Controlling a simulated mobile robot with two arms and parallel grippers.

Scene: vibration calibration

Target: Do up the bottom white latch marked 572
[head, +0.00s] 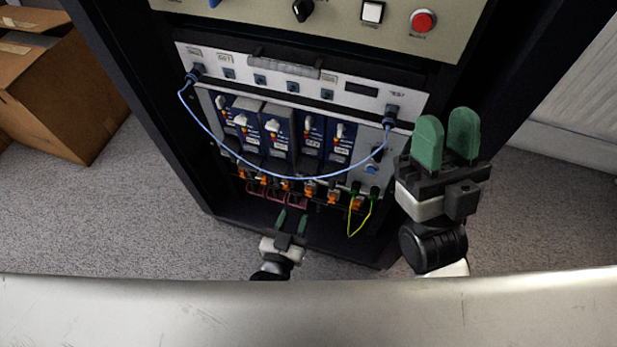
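A row of dark blue modules sits in the rack, with small white latches such as one at the left (240,121), one near the middle (272,126) and one at the right (341,130). The number 572 is too small to read, so I cannot tell which latch carries it. My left gripper (292,222) is open and empty, in front of the rack's bottom, below the modules and orange connectors. My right gripper (446,138) is open and empty, raised at the right side of the rack, apart from the modules.
A blue cable (283,177) hangs in a loop across the modules between two sockets on the white panel (300,78). Orange connectors (310,190) and a yellow-green wire (350,218) sit below. Cardboard boxes (75,90) stand at the left. Grey carpet is clear.

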